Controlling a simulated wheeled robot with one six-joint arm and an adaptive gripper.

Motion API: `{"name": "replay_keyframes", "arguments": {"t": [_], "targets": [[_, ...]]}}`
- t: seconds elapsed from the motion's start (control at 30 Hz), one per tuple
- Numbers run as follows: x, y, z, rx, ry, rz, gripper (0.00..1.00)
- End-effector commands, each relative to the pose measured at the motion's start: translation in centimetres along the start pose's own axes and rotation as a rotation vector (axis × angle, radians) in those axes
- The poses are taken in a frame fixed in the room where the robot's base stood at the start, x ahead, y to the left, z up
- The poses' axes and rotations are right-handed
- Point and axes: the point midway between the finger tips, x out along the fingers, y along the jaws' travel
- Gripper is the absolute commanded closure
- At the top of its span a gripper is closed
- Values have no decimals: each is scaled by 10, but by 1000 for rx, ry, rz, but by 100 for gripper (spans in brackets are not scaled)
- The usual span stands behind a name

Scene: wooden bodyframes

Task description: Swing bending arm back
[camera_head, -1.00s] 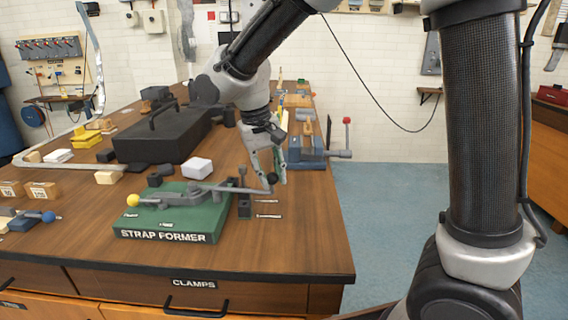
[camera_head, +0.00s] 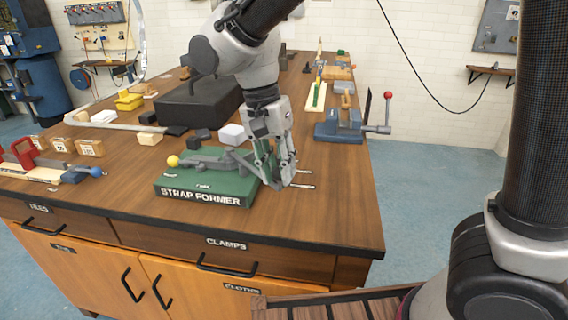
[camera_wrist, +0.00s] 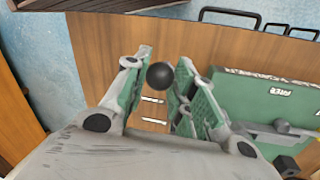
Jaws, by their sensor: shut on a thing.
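The green strap former (camera_head: 204,190) sits at the front of the wooden bench, its name on the front face. A grey lever (camera_head: 208,163) with a yellow ball (camera_head: 173,161) lies on it, and the grey bending arm reaches right behind my fingers. My gripper (camera_head: 281,180) is at the strap former's right end. In the wrist view, the bending arm's black ball knob (camera_wrist: 160,75) lies between the fingertips of my gripper (camera_wrist: 157,80), which is shut on it. The knob is hidden by the fingers in the head view.
A black case (camera_head: 200,104) stands behind the strap former, with a white block (camera_head: 233,134) and dark blocks nearby. A blue vise (camera_head: 340,127) stands at the bench's right edge. The bench top right of the strap former is mostly bare.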

Motion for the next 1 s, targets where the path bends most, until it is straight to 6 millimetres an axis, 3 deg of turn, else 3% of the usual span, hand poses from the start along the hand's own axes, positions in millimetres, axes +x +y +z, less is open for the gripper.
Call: {"name": "replay_keyframes", "arguments": {"t": [0.4,0.43,0.53,0.87,1.0], "targets": [[-2,-3,2,8,-3,-8,100],[-2,-3,2,8,-3,-8,70],[-1,-2,2,8,-3,-7,52],[-2,-2,2,7,-2,-4,51],[-16,-2,1,7,-2,-6,51]]}}
